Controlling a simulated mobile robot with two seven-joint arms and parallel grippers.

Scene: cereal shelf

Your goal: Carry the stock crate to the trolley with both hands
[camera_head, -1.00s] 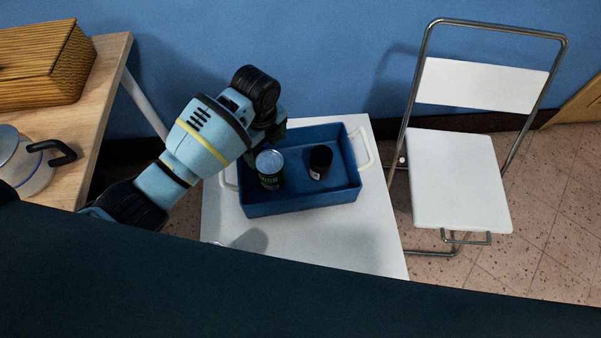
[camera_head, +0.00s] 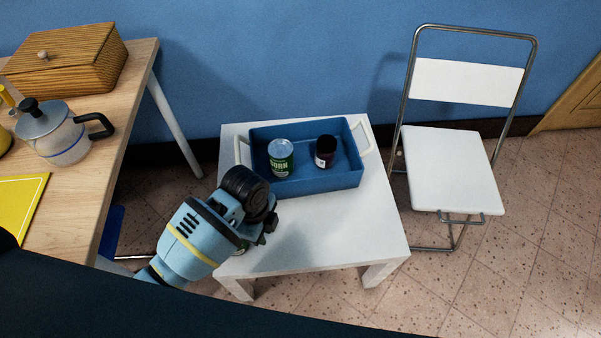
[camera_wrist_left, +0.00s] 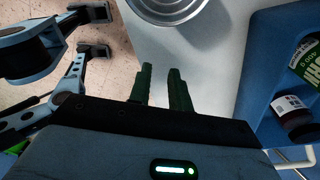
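The stock crate (camera_head: 318,184) is a blue open box with white handles at its left (camera_head: 243,152) and right (camera_head: 366,140) ends. It stands on a small white table and holds a green-labelled corn can (camera_head: 281,160) and a dark jar (camera_head: 325,152). In the wrist view the crate (camera_wrist_left: 262,75) is at the right. My left gripper (camera_head: 266,228) is off the crate's front left corner, over the table. Its two dark fingers (camera_wrist_left: 160,80) stand apart with nothing between them. My right gripper is not in view. I cannot make out a trolley for certain.
A round metal top (camera_wrist_left: 172,8) is on the white table (camera_head: 345,235) ahead of the left fingers. A wooden table (camera_head: 125,110) with a wicker box (camera_head: 70,65) and glass pot (camera_head: 60,135) is left. A white folding chair (camera_head: 450,175) is right, with floor between.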

